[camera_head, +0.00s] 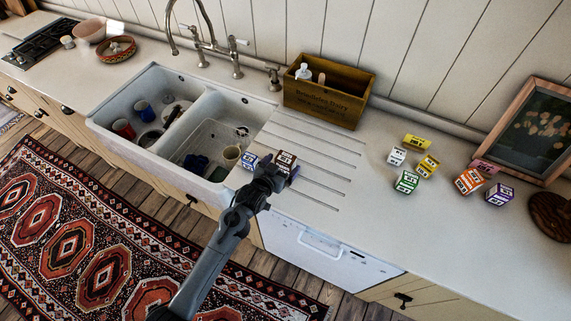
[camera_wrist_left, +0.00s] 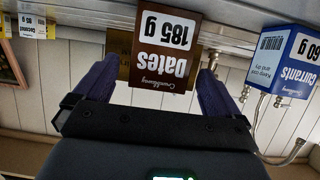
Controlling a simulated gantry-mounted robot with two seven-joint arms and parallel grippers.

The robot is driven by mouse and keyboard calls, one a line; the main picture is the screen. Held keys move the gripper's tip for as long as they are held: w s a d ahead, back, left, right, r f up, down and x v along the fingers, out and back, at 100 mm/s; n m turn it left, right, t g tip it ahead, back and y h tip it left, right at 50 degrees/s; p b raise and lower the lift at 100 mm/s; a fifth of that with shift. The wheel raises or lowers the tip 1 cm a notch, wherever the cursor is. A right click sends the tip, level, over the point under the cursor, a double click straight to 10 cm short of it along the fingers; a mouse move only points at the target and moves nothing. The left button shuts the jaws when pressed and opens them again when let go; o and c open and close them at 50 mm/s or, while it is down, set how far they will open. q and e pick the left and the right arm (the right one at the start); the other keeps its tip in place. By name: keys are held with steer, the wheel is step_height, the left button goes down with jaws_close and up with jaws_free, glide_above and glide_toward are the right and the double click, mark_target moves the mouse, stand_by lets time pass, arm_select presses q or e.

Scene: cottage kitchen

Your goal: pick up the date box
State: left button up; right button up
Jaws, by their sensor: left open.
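The brown date box (camera_head: 287,157) stands on the grooved drainboard right of the sink. It shows large and upside down in the left wrist view (camera_wrist_left: 165,45), with "Dates 185 g" on its label. My left gripper (camera_head: 277,174) is right at the box, on its near side. In the left wrist view the fingers (camera_wrist_left: 158,75) are open, one on each side of the box, with small gaps visible. The gripper hides the lower part of the box in the head view. My right gripper is not in view.
A blue currants box (camera_head: 250,160) stands close left of the date box, and in the left wrist view (camera_wrist_left: 285,65). The sink (camera_head: 150,75) lies left. A wooden crate (camera_head: 330,95) stands behind. Several small boxes (camera_head: 407,181) stand right. The front counter is clear.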

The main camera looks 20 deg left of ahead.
mark_target(288, 158)
arm_select(q)
steer(key=shift+x, duration=2.45)
steer(key=shift+d+r, duration=0.1)
steer(key=c, duration=1.1)
steer(key=shift+c, duration=0.3)
steer(key=shift+r, duration=0.1)
